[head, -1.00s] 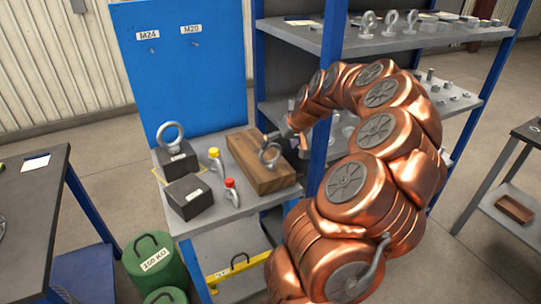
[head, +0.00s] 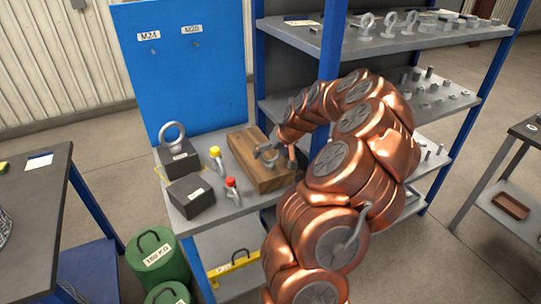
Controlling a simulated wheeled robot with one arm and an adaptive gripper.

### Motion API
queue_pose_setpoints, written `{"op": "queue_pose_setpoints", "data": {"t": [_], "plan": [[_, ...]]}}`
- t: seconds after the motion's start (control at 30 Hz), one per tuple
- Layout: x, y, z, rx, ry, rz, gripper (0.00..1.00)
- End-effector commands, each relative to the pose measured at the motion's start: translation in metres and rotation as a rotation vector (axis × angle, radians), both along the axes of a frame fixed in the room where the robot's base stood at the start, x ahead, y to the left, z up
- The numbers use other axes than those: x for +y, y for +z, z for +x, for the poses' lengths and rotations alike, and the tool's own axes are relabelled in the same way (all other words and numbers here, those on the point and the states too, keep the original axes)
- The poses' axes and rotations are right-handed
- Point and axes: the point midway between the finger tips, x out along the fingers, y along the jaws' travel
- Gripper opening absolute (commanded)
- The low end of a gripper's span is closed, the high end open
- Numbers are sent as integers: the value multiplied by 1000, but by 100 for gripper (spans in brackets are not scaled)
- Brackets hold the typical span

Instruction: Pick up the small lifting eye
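A small grey lifting eye (head: 269,158) stands on the wooden block (head: 245,150) on the grey bench. My gripper (head: 276,150) is right at it, reaching over the block from the right. The fingers overlap the eye in the picture, so I cannot tell whether they touch it or whether they are open or shut. A larger lifting eye (head: 172,132) stands upright on a dark block (head: 178,160) at the left of the bench.
A second dark block (head: 190,196), a yellow-capped bottle (head: 216,160) and a red-capped bottle (head: 232,192) stand left of the wooden block. A blue rack post (head: 327,95) rises close to my arm. The shelf (head: 420,40) holds several more eyes.

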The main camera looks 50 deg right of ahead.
Motion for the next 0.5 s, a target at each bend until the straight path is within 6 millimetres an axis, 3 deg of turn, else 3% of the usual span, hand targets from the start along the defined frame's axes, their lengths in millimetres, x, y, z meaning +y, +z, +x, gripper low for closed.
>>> {"op": "queue_pose_setpoints", "data": {"t": [0.07, 0.5], "plan": [[0, 0, 0, 0, 0, 0, 89], [0, 0, 0, 1, 0, 0, 43]]}}
